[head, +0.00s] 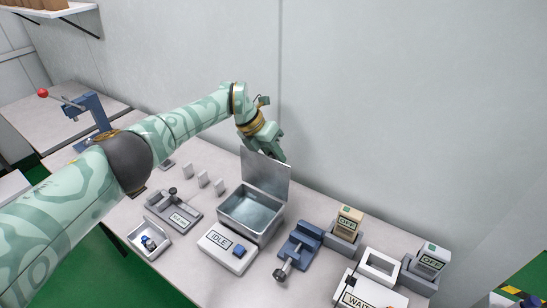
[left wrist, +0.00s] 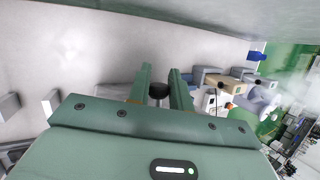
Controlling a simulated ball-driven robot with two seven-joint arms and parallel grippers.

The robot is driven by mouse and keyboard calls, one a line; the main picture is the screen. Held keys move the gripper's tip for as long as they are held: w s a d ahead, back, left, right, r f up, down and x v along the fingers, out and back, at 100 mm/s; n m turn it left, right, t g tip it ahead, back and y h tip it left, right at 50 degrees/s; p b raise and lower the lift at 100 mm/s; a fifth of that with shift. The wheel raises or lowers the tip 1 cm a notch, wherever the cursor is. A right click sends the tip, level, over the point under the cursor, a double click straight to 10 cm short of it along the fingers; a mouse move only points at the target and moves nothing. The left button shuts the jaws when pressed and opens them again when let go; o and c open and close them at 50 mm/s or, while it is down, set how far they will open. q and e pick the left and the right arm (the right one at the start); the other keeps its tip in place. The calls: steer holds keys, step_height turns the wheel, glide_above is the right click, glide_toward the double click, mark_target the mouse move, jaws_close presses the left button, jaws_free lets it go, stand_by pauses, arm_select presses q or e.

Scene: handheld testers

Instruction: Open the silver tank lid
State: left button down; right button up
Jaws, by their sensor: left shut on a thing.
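The silver tank (head: 238,222) stands in the middle of the table, with its inside visible from above. Its silver lid (head: 265,176) is raised about upright along the tank's back edge. My left gripper (head: 278,153) is at the top of the lid, on its far side, and its fingertips are partly hidden by the lid in the head view. In the left wrist view, a dark round knob (left wrist: 158,90) sits between the two green fingers, and the gripper is shut on it. My right gripper is not in view.
A white IDLE box (head: 227,249) stands in front of the tank. A blue vise (head: 299,245) is to its right, then grey holders with testers marked OFF (head: 431,259). A grey fixture (head: 174,208) and a small tray (head: 148,240) are left. The wall is close behind.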

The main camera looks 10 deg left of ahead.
arm_select(q)
steer(key=shift+a+f, duration=0.1)
steer(key=shift+f, duration=0.15)
steer(key=c, duration=1.3)
jaws_free()
steer(key=shift+w, duration=0.1)
steer(key=shift+r, duration=0.1)
steer(key=p+v, duration=0.4)
steer(key=v, duration=1.2)
